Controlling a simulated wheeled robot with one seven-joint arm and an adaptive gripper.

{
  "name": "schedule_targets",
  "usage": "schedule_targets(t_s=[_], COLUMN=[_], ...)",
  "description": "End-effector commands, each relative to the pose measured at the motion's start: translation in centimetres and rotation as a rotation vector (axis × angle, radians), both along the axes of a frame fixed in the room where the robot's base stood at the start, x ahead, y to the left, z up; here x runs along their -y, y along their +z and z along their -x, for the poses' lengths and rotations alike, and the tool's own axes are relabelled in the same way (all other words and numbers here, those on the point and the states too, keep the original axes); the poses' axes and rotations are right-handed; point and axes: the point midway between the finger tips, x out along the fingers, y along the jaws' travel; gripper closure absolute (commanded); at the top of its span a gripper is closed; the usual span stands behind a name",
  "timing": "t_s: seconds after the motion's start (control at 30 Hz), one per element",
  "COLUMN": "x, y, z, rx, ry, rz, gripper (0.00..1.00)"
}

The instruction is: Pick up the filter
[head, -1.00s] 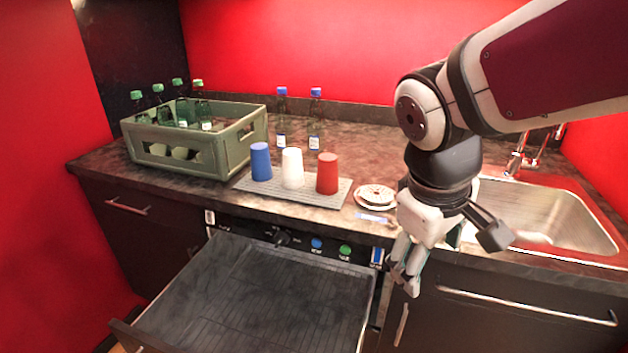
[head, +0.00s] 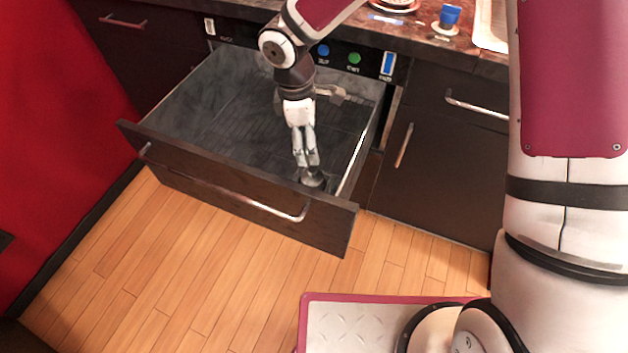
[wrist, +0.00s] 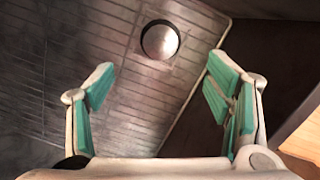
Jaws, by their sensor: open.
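The filter appears to be the small round grey piece (wrist: 160,41) on the ribbed drawer floor in the wrist view. In the head view it is a dark round shape (head: 314,178) in the front right corner of the open drawer (head: 220,120). My gripper (head: 306,163) points down into the drawer, with its fingertips just above and beside the filter in the picture. In the wrist view my gripper (wrist: 162,82) has its two teal-padded fingers wide apart with nothing between them. The filter lies beyond the fingertips, roughly centred between them. The exact height gap cannot be told.
The drawer's front panel (head: 235,190) and right wall (head: 358,155) stand close to my gripper. A blue cup (head: 450,15) is on the counter above. A closed cabinet door (head: 425,175) is to the right. The drawer's left part is clear.

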Motion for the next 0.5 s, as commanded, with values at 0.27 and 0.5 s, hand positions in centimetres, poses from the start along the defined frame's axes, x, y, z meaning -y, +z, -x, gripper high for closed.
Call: schedule_targets(t_s=[0.27,0.5], x=[0.4,0.8], y=[-4.4,-8.0], z=[0.0,0.0], rx=[-0.007,-0.004], ry=[0.005,0.005], rz=[-0.001,-0.001], gripper=[0.27,0.27])
